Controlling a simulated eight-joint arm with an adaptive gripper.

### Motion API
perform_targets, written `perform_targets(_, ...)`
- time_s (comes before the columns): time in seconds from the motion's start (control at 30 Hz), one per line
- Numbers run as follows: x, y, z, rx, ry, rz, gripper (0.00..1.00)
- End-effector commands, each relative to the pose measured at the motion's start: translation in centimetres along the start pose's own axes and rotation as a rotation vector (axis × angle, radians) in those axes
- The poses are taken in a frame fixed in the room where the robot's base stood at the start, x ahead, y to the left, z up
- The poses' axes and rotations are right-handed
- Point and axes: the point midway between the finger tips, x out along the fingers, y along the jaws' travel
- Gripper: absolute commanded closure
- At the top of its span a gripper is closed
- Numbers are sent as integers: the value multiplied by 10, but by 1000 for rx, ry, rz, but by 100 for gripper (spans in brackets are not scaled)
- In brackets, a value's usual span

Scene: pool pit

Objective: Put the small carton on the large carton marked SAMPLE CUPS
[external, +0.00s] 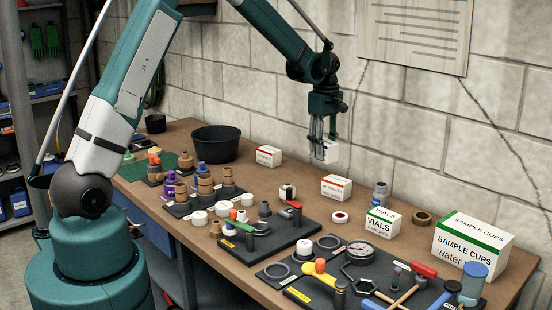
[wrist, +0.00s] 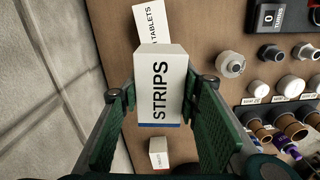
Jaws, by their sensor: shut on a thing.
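My gripper (external: 319,146) is shut on a small white carton (external: 331,152) and holds it in the air above the back of the bench. In the wrist view this carton (wrist: 160,88) reads STRIPS, has a blue edge, and sits between my two green finger pads. The large carton marked SAMPLE CUPS (external: 472,249), white with a green band on top, stands on the bench at the far right in the external view. Its top is bare. My gripper is well to its left and higher. The wrist view does not show the large carton.
A carton marked VIALS (external: 383,224) and a grey-capped bottle (external: 380,194) stand between. A red-striped carton (external: 335,188) is below my gripper; another (external: 268,156) is further left. A blue-topped cylinder (external: 473,283) stands before the large carton. Tool boards fill the front; the wall is close behind.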

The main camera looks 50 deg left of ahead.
Motion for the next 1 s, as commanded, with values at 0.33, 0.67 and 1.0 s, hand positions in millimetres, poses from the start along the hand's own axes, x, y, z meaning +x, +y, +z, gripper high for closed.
perform_targets(0.33,-17,38,106,132,0,0,80)
perform_targets(0.67,-32,60,209,252,0,0,80)
perform_targets(1.0,-48,70,320,376,0,0,80)
